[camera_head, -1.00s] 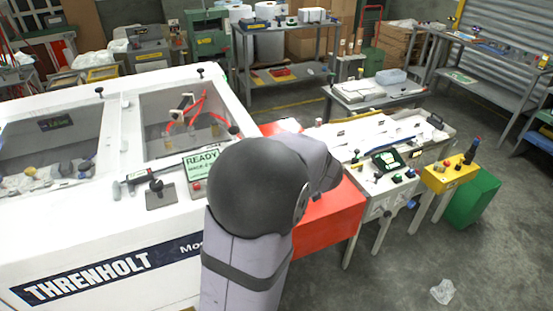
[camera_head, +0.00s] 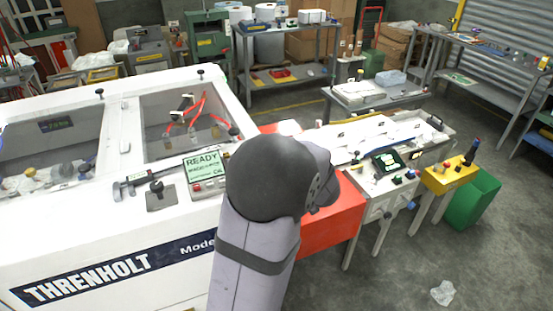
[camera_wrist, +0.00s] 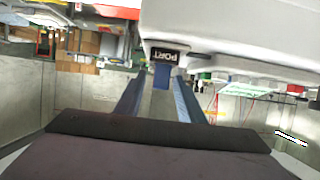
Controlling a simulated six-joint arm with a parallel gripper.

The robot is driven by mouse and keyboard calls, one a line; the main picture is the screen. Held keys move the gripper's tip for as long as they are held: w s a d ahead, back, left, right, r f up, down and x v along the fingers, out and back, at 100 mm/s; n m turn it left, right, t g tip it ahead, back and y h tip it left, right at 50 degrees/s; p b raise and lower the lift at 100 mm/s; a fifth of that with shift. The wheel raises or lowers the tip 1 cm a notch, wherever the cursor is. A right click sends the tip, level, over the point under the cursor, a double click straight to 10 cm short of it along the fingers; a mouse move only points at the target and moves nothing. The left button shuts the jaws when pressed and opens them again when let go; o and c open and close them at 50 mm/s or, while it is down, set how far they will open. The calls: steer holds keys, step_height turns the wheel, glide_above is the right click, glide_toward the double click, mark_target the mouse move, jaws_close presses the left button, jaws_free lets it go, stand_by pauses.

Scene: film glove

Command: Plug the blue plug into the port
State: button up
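In the wrist view, the two long fingers of my gripper (camera_wrist: 161,84) reach forward. A small blue plug (camera_wrist: 162,76) sits between their tips, and the gripper looks shut on it. Just beyond it is a dark label reading PORT (camera_wrist: 164,55), upside down in this view, on the edge of a white machine body (camera_wrist: 220,30). The plug overlaps the area beside the label in the picture. The port opening itself is hidden, and I cannot tell whether the plug touches it. In the head view my arm hides the gripper, plug and port.
The white THRENHOLT machine (camera_head: 120,235) fills the left. A red-orange block (camera_head: 335,215) and a bench with controls (camera_head: 378,205) lie right of my arm. A green bin (camera_head: 472,200) stands farther right. Open floor lies at lower right.

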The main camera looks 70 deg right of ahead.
steer(key=b+v, duration=0.1)
steer(key=v, duration=1.1)
stand_by(0.5)
